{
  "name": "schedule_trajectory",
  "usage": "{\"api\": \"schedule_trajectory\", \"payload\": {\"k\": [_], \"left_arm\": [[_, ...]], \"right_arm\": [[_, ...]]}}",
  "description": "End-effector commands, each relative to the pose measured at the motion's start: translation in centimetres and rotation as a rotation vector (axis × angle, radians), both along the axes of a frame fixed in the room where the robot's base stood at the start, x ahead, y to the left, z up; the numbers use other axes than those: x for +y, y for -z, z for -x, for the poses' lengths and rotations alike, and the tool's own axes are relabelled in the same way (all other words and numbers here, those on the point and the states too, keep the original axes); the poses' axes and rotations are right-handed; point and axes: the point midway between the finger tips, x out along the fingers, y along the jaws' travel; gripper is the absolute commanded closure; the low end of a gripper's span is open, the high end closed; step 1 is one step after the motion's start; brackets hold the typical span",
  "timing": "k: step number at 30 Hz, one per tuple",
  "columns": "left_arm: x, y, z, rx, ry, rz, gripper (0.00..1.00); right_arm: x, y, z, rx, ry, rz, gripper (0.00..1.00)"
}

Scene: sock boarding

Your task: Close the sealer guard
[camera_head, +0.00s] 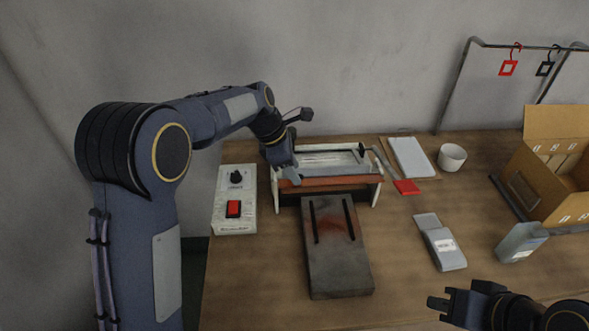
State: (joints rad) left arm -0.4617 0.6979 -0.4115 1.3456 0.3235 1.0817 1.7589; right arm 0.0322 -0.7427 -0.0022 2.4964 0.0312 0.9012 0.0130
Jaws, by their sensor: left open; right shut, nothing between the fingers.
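The sealer (327,190) stands at the back middle of the table, a low unit with white end plates and a reddish-brown front bar. A pale framed panel with a dark bar, which looks like the guard (335,160), lies at its top and rear. I cannot tell its exact angle. My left gripper (291,172) is open at the sealer's left end, fingers pointing down by the front bar; contact cannot be told, and it hides part of the sealer. My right gripper (440,305) is shut and empty over the table's front right, far from the sealer.
A control box (234,200) with a red switch stands left of the sealer. A dark slotted plate (336,250) lies in front. To the right are a white pad (411,157), a cup (452,157), a grey device (441,244), a bottle (521,242) and an open carton (530,185).

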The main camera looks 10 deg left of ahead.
Motion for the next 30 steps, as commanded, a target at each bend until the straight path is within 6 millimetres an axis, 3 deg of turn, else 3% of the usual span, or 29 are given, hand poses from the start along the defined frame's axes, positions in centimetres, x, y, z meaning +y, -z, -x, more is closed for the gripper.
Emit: {"api": "schedule_trajectory", "payload": {"k": [12,22,30], "left_arm": [[-0.46,1.14,-0.09,-0.001,0.001,0.001,0.58],[-0.44,1.11,-0.09,-0.001,0.001,0.001,1.00],[-0.50,1.38,0.15,-0.030,0.001,-0.005,1.00]], "right_arm": [[0.00,-0.08,0.00,0.000,0.000,0.000,1.00],[0.00,-0.09,0.00,0.000,0.000,0.000,1.00],[0.00,0.53,0.00,0.000,0.000,0.000,1.00]]}}
